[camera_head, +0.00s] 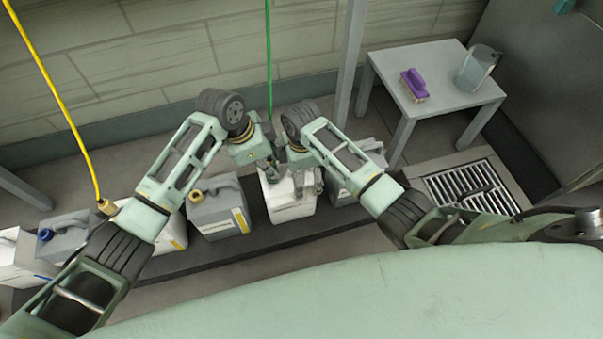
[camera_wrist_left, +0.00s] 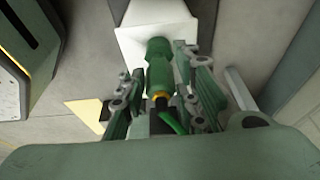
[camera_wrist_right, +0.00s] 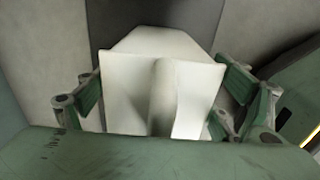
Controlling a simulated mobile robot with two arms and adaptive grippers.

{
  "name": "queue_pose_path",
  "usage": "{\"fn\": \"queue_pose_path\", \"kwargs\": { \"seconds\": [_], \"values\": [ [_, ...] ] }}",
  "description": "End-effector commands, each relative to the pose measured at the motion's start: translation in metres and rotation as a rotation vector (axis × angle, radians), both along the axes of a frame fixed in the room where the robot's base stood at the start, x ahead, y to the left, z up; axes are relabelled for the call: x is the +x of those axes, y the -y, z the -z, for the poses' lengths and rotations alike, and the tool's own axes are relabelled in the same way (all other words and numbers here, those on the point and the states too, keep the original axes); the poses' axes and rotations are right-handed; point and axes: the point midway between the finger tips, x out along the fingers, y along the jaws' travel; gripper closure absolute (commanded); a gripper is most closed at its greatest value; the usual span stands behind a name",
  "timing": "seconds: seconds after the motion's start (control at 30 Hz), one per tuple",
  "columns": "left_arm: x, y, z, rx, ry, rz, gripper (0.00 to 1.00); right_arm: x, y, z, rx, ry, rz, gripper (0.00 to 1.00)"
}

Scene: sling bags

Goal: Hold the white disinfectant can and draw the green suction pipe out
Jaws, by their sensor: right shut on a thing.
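The white disinfectant can (camera_head: 290,205) stands upright on the dark strip in the middle of the head view. My right gripper (camera_head: 307,178) is at its top; in the right wrist view its fingers (camera_wrist_right: 158,105) are on both sides of the white can (camera_wrist_right: 150,45), shut on it. The green suction pipe (camera_head: 268,60) hangs from above down to the can. My left gripper (camera_head: 272,168) is above the can's top. In the left wrist view its open fingers (camera_wrist_left: 160,88) stand on either side of the green pipe fitting (camera_wrist_left: 158,62). The pipe's lower end is hidden.
Grey cans stand in the row, one (camera_head: 217,212) left of the white can and one (camera_head: 345,188) right of it. A yellow pipe (camera_head: 62,105) hangs at the left. A grey table (camera_head: 440,95) holds a purple brush (camera_head: 414,84) and a jug (camera_head: 478,68). A floor drain (camera_head: 470,188) lies right.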

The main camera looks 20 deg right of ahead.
Motion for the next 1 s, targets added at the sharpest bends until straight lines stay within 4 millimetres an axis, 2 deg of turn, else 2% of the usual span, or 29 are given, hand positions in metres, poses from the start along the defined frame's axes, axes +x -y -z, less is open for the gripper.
{"fn": "queue_pose_path", "kwargs": {
  "seconds": [0.03, 0.27, 0.37, 0.4, 0.63, 1.0],
  "values": [
    [0.0000, -0.0001, -0.0001, 0.000, 0.000, 0.000, 0.79, 0.0002, 0.0002, -0.0001, 0.000, 0.000, 0.000, 0.50],
    [-0.0008, 0.0001, 0.0000, 0.000, -0.002, 0.002, 0.99, 0.0004, 0.0005, -0.0001, 0.000, 0.001, 0.002, 0.50],
    [-0.0013, 0.0004, 0.0000, 0.000, -0.003, 0.003, 1.00, 0.0006, 0.0008, -0.0001, -0.001, 0.001, 0.003, 0.50],
    [-0.0015, 0.0004, 0.0000, 0.000, -0.003, 0.004, 0.80, 0.0007, 0.0009, -0.0001, -0.001, 0.001, 0.003, 0.50],
    [-0.0010, 0.0004, 0.0000, 0.000, -0.002, 0.003, 0.60, 0.0007, 0.0009, -0.0001, -0.001, 0.002, 0.002, 0.50],
    [0.0005, -0.0011, -0.0039, -0.001, 0.001, 0.000, 0.59, 0.0003, 0.0004, -0.0001, -0.001, 0.001, 0.000, 0.50]
  ]
}}
